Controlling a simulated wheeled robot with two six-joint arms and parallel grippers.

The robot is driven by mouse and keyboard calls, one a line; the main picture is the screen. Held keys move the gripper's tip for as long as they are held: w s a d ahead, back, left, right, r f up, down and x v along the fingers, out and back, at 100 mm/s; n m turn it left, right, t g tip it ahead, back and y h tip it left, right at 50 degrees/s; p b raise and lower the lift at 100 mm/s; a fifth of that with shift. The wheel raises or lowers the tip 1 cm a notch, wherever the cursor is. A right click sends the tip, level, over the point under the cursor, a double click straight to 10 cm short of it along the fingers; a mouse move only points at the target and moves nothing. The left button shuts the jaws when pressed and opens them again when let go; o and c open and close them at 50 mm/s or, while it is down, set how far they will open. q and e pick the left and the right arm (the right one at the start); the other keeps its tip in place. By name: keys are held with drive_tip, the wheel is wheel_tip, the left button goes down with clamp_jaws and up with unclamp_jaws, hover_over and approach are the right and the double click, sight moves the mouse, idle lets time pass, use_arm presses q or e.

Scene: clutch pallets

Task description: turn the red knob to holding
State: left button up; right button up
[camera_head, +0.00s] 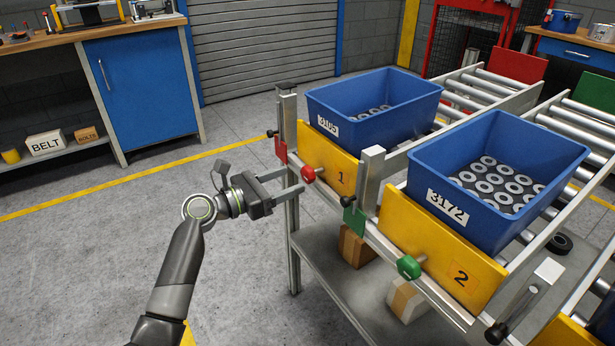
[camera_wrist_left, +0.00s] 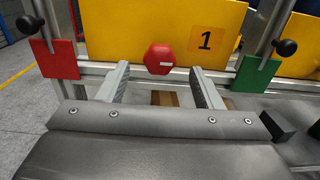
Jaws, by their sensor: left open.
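The red knob (camera_head: 308,174) sticks out from the lower edge of the yellow plate marked 1 (camera_head: 329,160). In the left wrist view the red knob (camera_wrist_left: 160,59) is a faceted disc with a short pale mark lying about horizontal. My left gripper (camera_head: 291,182) is open, its two fingers pointing at the knob. In the left wrist view the fingers (camera_wrist_left: 160,83) stand on either side below the knob, apart from it, with nothing between them. No word "holding" is readable in either view. My right gripper is in neither view.
A green knob (camera_head: 409,267) is on the yellow plate marked 2 (camera_head: 440,251). Blue crates 3105 (camera_head: 375,107) and 3172 (camera_head: 470,203) sit on the roller lanes behind. A red tag (camera_wrist_left: 56,60) and a green tag (camera_wrist_left: 256,75) flank the red knob. Open floor lies left.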

sight(304, 174)
use_arm(q)
drive_tip(key=b+x, duration=0.1)
drive_tip(key=x, duration=0.3)
drive_tip(key=shift+w+d+f, duration=0.1)
drive_tip(key=shift+w+d, duration=0.1)
drive_tip(key=shift+d, duration=0.15)
drive_tip(key=shift+x, duration=0.8)
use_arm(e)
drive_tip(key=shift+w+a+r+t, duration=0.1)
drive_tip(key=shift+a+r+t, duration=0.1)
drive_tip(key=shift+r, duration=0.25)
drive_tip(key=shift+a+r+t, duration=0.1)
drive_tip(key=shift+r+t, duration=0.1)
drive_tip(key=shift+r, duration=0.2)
use_arm(q)
clamp_jaws()
drive_tip(key=shift+p, duration=0.35)
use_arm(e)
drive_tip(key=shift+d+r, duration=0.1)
